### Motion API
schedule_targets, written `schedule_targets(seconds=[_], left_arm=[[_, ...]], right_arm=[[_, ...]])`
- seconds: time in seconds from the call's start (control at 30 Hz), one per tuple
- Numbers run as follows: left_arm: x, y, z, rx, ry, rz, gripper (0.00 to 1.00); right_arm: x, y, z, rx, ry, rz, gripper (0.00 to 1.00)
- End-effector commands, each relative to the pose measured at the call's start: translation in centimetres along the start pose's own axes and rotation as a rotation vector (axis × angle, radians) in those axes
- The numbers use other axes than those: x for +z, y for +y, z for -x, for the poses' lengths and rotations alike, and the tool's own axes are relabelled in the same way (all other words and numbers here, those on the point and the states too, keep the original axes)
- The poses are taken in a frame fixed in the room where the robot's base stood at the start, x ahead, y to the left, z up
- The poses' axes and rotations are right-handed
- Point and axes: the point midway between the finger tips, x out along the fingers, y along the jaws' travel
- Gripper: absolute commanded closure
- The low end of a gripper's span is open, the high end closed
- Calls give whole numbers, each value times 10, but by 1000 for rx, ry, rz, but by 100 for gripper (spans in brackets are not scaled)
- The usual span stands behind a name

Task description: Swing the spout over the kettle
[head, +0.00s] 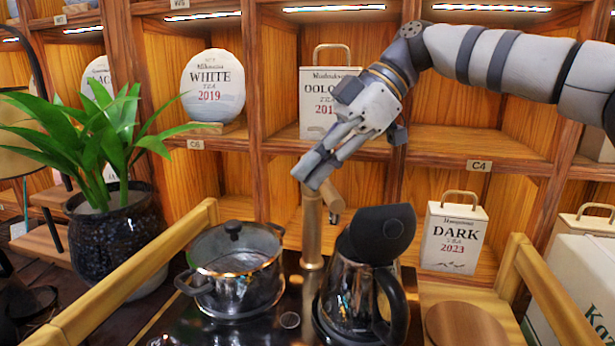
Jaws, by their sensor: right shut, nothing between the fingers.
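A brass tap column (312,235) stands between the pot and the kettle. Its short spout (333,197) points to the right and towards me, near the kettle's upper left. I cannot tell whether its end is above the kettle's opening. The steel kettle (352,285) has a black handle on its right, and its dark lid (383,232) is tilted up. My right gripper (311,172) comes from the upper right, pointing down-left. It is shut and empty, with its fingertips at the column's top; contact is unclear. My left gripper is out of view.
A lidded glossy pot (236,278) stands left of the column. A potted plant (115,225) is further left. Wooden rails (140,275) flank the work surface. Shelves with tea cakes and bags stand behind, including a DARK bag (453,238) at right.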

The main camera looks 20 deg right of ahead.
Motion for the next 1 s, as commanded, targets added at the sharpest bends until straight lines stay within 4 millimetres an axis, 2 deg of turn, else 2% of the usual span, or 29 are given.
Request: schedule_targets(seconds=[0.2, 0.4, 1.0], left_arm=[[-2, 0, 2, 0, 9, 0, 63], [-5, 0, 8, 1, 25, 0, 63], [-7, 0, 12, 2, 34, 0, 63]], right_arm=[[7, -2, 12, -90, -1, 102, 100], [14, -4, 20, -85, -1, 101, 100], [22, -3, 24, -88, -1, 97, 100]])
